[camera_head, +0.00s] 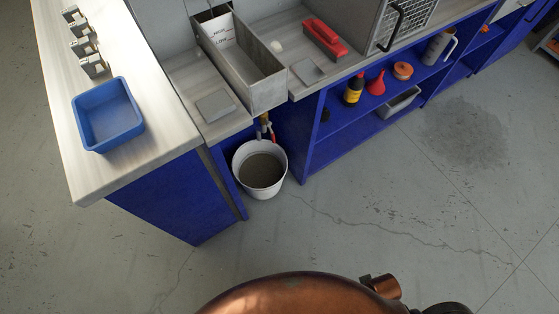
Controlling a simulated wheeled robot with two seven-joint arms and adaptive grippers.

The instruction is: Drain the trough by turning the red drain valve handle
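The metal trough (268,92) is set into the worktop at the upper middle, with a white label inside it. Under its near end a short brass-coloured outlet with a small red valve handle (273,134) hangs just above a bucket. The handle is small, and its exact turn is hard to tell. The white bucket (240,181) stands on the floor below the outlet, in the gap between the blue cabinets. Its inside looks grey-brown; I cannot tell whether that is liquid. Neither of my grippers is in view.
A blue bin (119,143) and several metal clamps (85,46) are on the left counter. The open blue shelf (340,130) holds a bottle (354,90), a red funnel (376,84) and other items. The floor in front is clear.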

